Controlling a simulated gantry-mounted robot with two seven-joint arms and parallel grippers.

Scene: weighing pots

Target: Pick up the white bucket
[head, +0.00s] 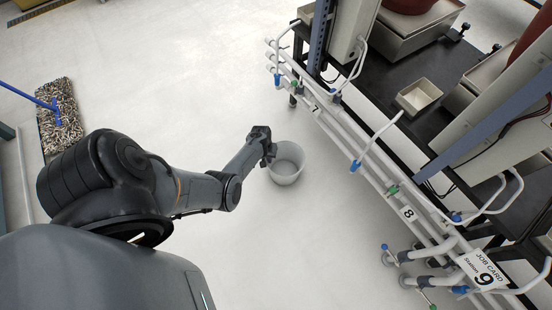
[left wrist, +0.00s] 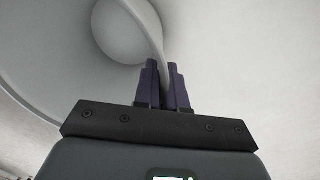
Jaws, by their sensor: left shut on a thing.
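The white bucket (head: 287,166) is in the middle of the head view, upright with its open top facing up and empty inside. My left gripper (head: 268,152) is at the bucket's left rim and is shut on it. In the left wrist view the bucket (left wrist: 125,30) fills the upper part, and the two purple fingers of my left gripper (left wrist: 165,85) stand on either side of its wall. I cannot tell from these views whether the bucket touches the floor. My right gripper is not in view.
A black workbench (head: 430,125) with white pipes along its front stands at the right. A small open tray (head: 418,96) lies on it. A mop (head: 58,115) with a blue handle lies at the left. The pale floor around the bucket is clear.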

